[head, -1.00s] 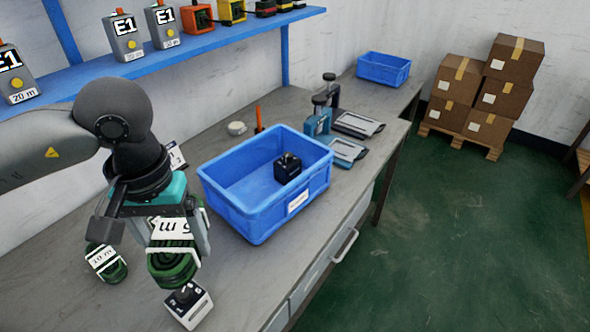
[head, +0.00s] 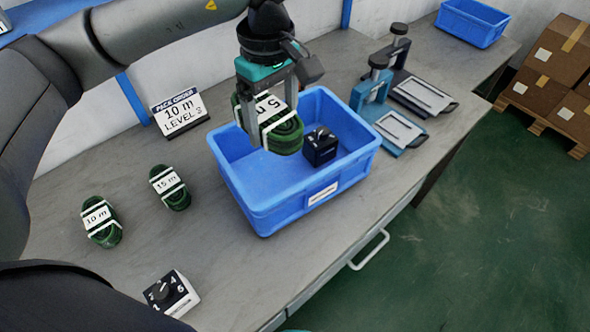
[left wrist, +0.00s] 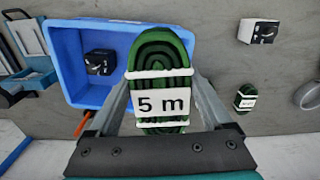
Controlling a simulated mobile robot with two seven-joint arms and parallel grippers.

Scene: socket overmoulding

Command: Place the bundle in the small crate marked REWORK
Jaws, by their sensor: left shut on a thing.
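A green coiled cable bundle (head: 288,138) with white straps and a "5 m" label is held between the fingers of my left gripper (head: 272,126). The bundle also shows in the left wrist view (left wrist: 160,52), its label readable. In the head view it hangs over the left part of a blue crate (head: 262,208), apart from the floor as far as I can tell. The crate's front label is too small to read. A black block with a dial (head: 320,146) sits inside the crate. My right gripper is not in view.
Two green bundles, 10 m (head: 103,224) and 15 m (head: 170,190), lie left on the bench. A dial block (head: 170,296) stands at the front. A "10 m LEVEL 3" sign (head: 180,112) is behind. Clamps (head: 372,95) stand right; another blue crate (head: 472,22) is farther back.

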